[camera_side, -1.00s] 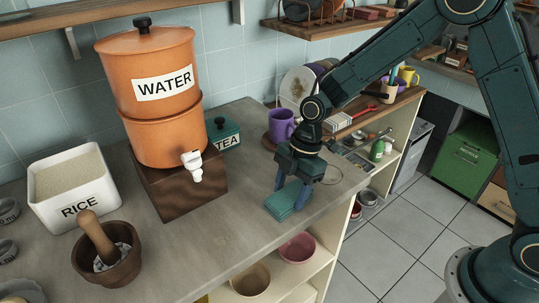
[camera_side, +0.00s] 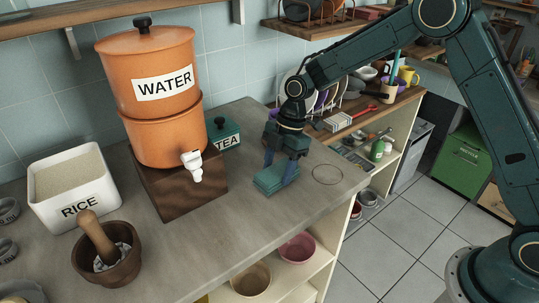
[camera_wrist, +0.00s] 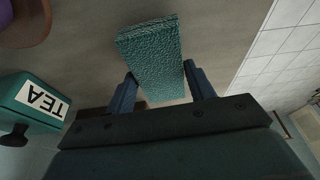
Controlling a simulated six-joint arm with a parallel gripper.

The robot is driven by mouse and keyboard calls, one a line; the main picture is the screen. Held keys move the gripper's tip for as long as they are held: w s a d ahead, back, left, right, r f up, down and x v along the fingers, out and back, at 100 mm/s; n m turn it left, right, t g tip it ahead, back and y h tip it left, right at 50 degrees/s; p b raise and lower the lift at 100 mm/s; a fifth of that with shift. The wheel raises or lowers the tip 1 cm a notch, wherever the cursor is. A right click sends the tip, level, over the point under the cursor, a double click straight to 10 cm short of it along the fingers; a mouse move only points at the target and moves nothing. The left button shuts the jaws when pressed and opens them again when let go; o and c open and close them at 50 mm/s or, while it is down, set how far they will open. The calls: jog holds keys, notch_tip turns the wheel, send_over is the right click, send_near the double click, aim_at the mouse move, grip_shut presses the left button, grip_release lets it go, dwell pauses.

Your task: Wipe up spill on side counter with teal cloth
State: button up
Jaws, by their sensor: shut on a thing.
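The folded teal cloth (camera_side: 268,183) is at the side counter's surface, right of the water dispenser's wooden stand. My gripper (camera_side: 280,176) points down with its blue fingers on either side of the cloth, shut on it. The wrist view shows the cloth (camera_wrist: 152,62) between the two fingers (camera_wrist: 160,85), reaching out past them. I cannot tell whether the cloth touches the counter or is slightly above it. A thin dark ring on the counter (camera_side: 327,174), right of my gripper, looks like the outline of the spill. The cloth is apart from it.
The orange water dispenser (camera_side: 152,95) on its stand and the teal tea tin (camera_side: 222,133) are left of my gripper. A rice bin (camera_side: 75,190) and mortar (camera_side: 107,262) stand farther left. The counter's front edge drops to open shelves. Bare counter (camera_side: 235,225) lies in front.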

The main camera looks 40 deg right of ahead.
jog(key=shift+r, duration=3.4)
